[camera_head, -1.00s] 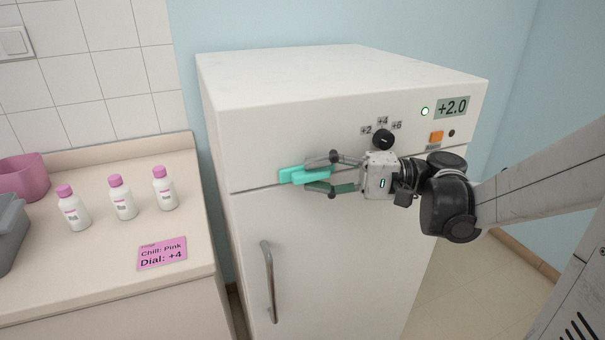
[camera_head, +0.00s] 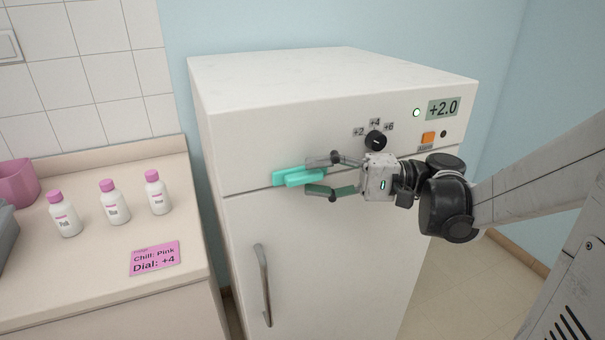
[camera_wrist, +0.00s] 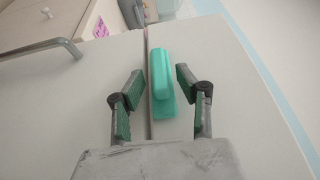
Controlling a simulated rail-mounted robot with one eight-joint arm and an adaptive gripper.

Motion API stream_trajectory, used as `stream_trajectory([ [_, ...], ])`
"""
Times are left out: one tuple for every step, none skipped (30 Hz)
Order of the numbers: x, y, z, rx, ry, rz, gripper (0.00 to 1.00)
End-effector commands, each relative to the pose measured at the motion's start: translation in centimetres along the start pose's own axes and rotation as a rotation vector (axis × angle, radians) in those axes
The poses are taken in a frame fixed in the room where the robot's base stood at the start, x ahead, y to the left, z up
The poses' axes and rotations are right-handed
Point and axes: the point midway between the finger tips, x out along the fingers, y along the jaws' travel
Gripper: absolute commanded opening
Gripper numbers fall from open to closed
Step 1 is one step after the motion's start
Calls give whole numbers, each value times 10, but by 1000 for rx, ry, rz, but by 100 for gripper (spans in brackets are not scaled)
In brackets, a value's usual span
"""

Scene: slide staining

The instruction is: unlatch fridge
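The white fridge (camera_head: 330,240) stands in the middle of the head view with its door shut. A teal latch (camera_head: 300,177) sits across the seam at the top of the door. In the wrist view the latch (camera_wrist: 162,80) lies along the seam, between and just beyond my fingertips. My gripper (camera_head: 322,175) is open, one finger above the latch's right end and one below it. In the wrist view my gripper (camera_wrist: 157,82) shows a gap on each side of the latch. The vertical door handle (camera_head: 263,285) is lower left.
A dial (camera_head: 376,141) marked +2, +4 and +6, an orange button (camera_head: 428,138) and a +2.0 display (camera_head: 443,108) are on the upper panel, close above my gripper. The left counter holds three pink-capped bottles (camera_head: 112,204), a pink note (camera_head: 155,258) and a pink bin (camera_head: 18,182).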

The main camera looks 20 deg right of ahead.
Motion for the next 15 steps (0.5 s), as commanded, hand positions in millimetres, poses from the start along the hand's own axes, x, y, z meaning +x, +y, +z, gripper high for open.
stream_trajectory([
  [-8,0,-1,0,4,0,33],
  [-13,0,-1,0,4,0,33],
  [-20,0,-1,0,4,0,33],
  [-26,0,-1,0,4,0,33],
  [-32,0,-1,0,5,0,33],
  [-39,0,-1,0,4,0,33],
  [-44,0,-1,0,5,0,33],
  [-50,0,0,0,4,0,33],
  [-57,0,-1,0,4,0,33],
  [-63,0,-1,0,4,0,33],
  [-68,0,-1,0,4,0,33],
  [-74,0,-1,0,4,0,33],
  [-78,0,0,0,3,0,33],
  [-82,0,0,0,3,0,33],
  [-87,0,0,0,4,-1,33],
])
